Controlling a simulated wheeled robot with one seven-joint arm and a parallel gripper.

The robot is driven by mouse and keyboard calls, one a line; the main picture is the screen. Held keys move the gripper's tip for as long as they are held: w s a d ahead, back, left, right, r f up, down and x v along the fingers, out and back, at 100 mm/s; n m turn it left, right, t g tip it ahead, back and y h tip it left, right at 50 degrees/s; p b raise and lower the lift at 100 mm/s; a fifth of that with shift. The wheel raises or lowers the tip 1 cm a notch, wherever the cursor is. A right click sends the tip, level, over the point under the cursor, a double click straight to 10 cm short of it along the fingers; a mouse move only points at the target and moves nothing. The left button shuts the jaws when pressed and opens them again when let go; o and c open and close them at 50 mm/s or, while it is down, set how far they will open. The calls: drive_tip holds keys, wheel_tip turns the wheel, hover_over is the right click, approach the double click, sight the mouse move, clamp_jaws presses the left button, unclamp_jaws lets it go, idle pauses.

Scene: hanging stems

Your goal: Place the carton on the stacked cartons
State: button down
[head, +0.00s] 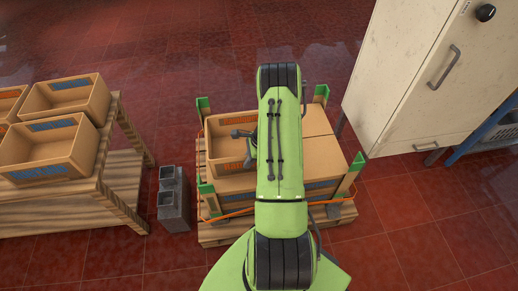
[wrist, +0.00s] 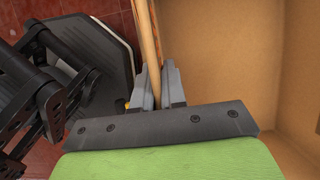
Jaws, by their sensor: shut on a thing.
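An open-topped brown carton (head: 222,149) with orange print is at the left part of the pallet stack in the head view. My gripper (head: 245,135) is at its right side, partly hidden by my green arm. In the wrist view my gripper (wrist: 156,82) is shut on the thin upright wall of the carton (wrist: 220,55), whose empty inside fills the right of the view. The stacked cartons (head: 320,154) show to the right of the arm and below the held carton. I cannot tell whether the held carton touches them.
The stack stands on a wooden pallet (head: 222,232) with green-tipped corner posts (head: 207,188) and an orange strap. A wooden rack (head: 60,218) with several open cartons is at left. Grey blocks (head: 173,205) stand between. A cream cabinet (head: 405,75) is at right.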

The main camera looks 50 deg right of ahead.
sight(248, 175)
wheel_tip(248, 175, down, 9)
drive_tip(key=b, duration=0.2)
drive_tip(key=shift+s+r+b, duration=0.15)
drive_tip(key=shift+r+b, duration=0.05)
drive_tip(key=shift+b, duration=0.15)
drive_tip(key=shift+r, duration=0.1)
drive_tip(key=c, duration=1.6)
unclamp_jaws()
drive_tip(key=shift+f, duration=0.2)
drive_tip(key=o, duration=0.4)
drive_tip(key=shift+r, duration=0.1)
